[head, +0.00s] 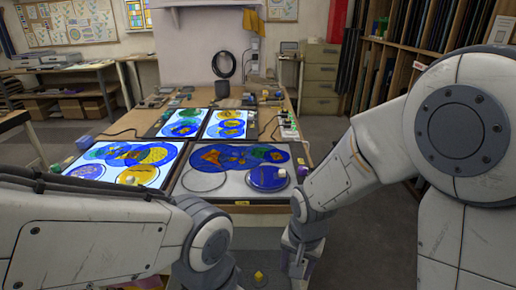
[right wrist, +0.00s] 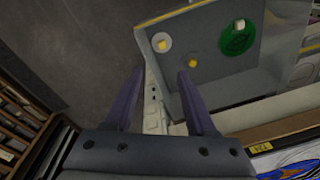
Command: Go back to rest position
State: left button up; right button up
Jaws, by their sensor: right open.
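My right gripper (head: 299,268) hangs low in front of the table's near edge in the head view, pointing down. My left arm crosses the lower left of the head view. Its wrist bends down at the bottom edge and its gripper is out of the picture. The table (head: 240,208) holds lit panels with blue, yellow and green glass discs. The nearest right panel (head: 225,190) is grey and unlit-looking, with a blue disc (head: 266,178) on it.
Shelving (head: 375,75) and a filing cabinet (head: 321,78) stand at the right. Open floor (head: 325,130) lies right of the table.

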jog(key=s+d+r+n+t, duration=0.15)
jog(key=d+n, duration=0.35)
jog(key=d, duration=0.5)
jog(key=s+a+f+n+g+b, duration=0.35)
jog(key=s+a+n+b, duration=0.35)
jog(key=s+a+b, duration=0.55)
notch_tip(320, 180, up, 18)
jog(key=s+a+p, duration=0.1)
jog(key=p, duration=1.9)
jog(key=shift+s+a+t+y+p, duration=0.2)
jog(key=shift+s+t+y+p, duration=0.1)
jog(key=shift+t, duration=0.1)
